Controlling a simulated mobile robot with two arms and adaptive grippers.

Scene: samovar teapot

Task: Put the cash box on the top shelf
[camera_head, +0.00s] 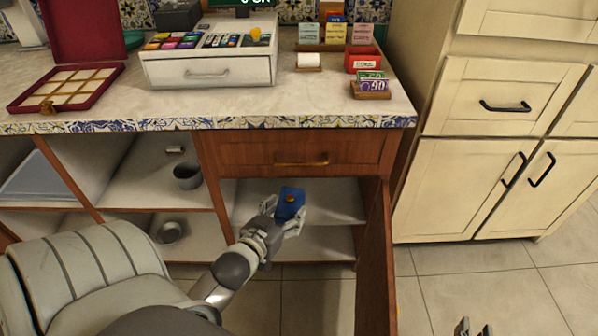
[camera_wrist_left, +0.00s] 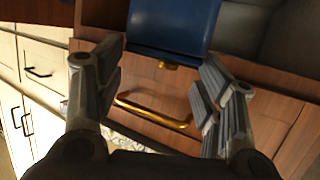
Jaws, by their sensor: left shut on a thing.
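The blue cash box (camera_head: 291,203) is in the open cupboard below the wooden drawer, at the level of the top shelf (camera_head: 340,208). My left gripper (camera_head: 283,220) reaches in from the front and is shut on the cash box. In the left wrist view the box (camera_wrist_left: 172,25) shows past the fingers (camera_wrist_left: 160,65), with a small brass latch on its near edge. I cannot tell whether the box touches the shelf. My right gripper (camera_head: 475,328) shows only its two fingertips at the bottom edge, apart and with nothing between them.
The open cupboard door (camera_head: 375,265) stands right of my left arm. The drawer with a brass handle (camera_head: 302,162) is shut above the box. The shelf's right part is bare. Left compartments hold a dark cup (camera_head: 187,177) and other items. The counter above carries a cash drawer (camera_head: 210,70).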

